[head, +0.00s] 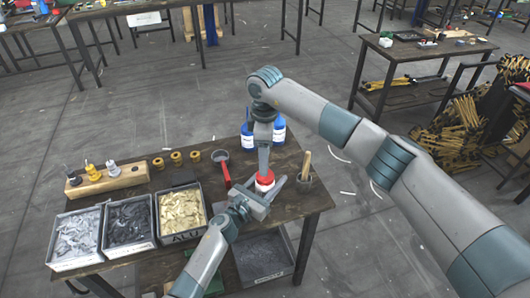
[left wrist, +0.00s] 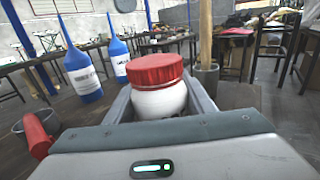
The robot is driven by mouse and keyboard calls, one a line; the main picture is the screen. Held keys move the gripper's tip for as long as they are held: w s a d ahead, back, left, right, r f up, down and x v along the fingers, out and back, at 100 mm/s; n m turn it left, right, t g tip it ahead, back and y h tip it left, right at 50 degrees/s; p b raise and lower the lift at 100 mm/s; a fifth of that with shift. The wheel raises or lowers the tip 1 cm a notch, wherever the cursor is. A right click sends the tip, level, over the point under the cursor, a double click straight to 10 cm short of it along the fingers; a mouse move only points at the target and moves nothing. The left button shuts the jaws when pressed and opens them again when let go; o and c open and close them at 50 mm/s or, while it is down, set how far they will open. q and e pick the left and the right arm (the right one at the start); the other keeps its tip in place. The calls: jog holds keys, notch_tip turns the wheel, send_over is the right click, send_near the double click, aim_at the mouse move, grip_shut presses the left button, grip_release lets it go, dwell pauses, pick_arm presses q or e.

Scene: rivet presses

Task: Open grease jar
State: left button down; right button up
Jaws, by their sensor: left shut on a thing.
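The grease jar is white with a red ribbed lid (head: 265,181) and stands upright near the table's right part; it also shows in the left wrist view (left wrist: 158,98). The lid sits on the jar. My left gripper (head: 262,190) is shut on the jar, with its fingers along the jar's two sides below the lid. My right arm reaches over from the right, and its gripper (head: 264,165) points down above the lid. Its fingertips are too small to tell open from shut, and no right gripper shows over the lid in the left wrist view.
Two blue bottles (left wrist: 82,73) stand behind the jar. A cup with a wooden handle (head: 306,164) stands close right of it. A red-handled pan (head: 224,172) lies to the left. Three bins (head: 128,226), brass rings (head: 177,159) and a wooden block (head: 106,179) fill the left side.

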aim_at(265, 187)
jog(key=shift+f, duration=3.2)
jog(key=shift+c, duration=0.3)
jog(key=c, duration=1.1)
jog(key=shift+o, duration=0.2)
